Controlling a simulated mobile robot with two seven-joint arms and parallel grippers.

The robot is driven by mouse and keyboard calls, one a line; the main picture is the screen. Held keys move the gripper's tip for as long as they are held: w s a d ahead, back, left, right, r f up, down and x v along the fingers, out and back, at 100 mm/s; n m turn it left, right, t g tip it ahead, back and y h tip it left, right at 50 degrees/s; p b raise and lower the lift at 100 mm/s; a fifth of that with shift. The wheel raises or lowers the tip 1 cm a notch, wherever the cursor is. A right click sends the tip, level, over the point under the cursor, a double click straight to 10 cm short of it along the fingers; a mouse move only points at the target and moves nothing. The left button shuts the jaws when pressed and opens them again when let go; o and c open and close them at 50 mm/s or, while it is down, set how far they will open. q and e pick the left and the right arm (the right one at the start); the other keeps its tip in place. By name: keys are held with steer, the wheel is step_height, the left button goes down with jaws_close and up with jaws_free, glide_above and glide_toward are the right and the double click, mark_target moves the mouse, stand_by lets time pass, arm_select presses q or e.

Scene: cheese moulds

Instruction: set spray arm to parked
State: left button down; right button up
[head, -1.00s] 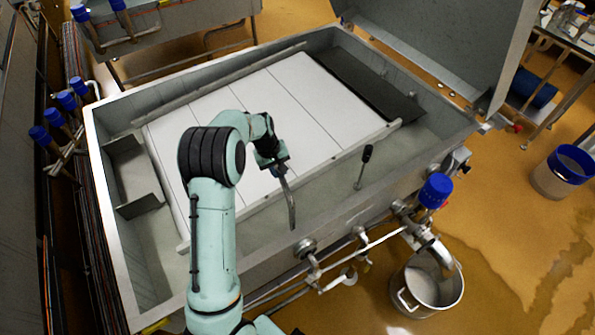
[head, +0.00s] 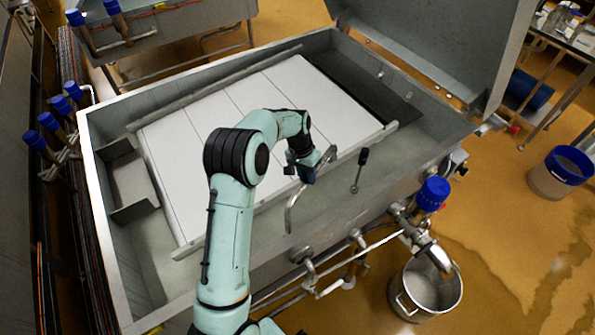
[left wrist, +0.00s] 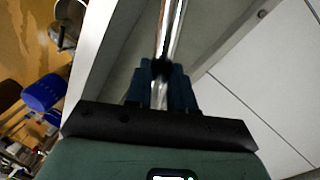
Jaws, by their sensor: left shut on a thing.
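The spray arm (head: 290,210) is a thin bent metal tube over the near side of the steel vat (head: 88,160). Its lower end hangs down over the vat's near channel, and its upper part runs up to the right past my gripper. My left gripper (head: 304,170) is shut on it, above the front edge of the white panels. In the left wrist view the dark fingers (left wrist: 162,88) close around the shiny tube (left wrist: 171,30). The gripper hides part of the tube in the head view. My right gripper is not in view.
A black-handled lever (head: 362,158) stands just right of the gripper. White panels (head: 240,110) cover the vat's middle, with a dark panel (head: 365,85) at the far right. A blue-capped valve (head: 433,193) and a steel bucket (head: 427,285) are outside the near wall.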

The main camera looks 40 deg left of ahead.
arm_select(q)
steer(key=shift+w+d+m+g, duration=0.15)
steer(key=shift+d+m+g, duration=0.25)
steer(key=shift+d+m, duration=2.15)
steer(key=shift+d, duration=0.1)
steer(key=c, duration=1)
jaws_free()
steer(key=shift+o, duration=0.2)
steer(key=shift+r, duration=0.15)
step_height(320, 180, up, 13)
steer(key=a+p, duration=0.1)
steer(key=a, duration=0.1)
steer(key=shift+w+a, duration=0.25)
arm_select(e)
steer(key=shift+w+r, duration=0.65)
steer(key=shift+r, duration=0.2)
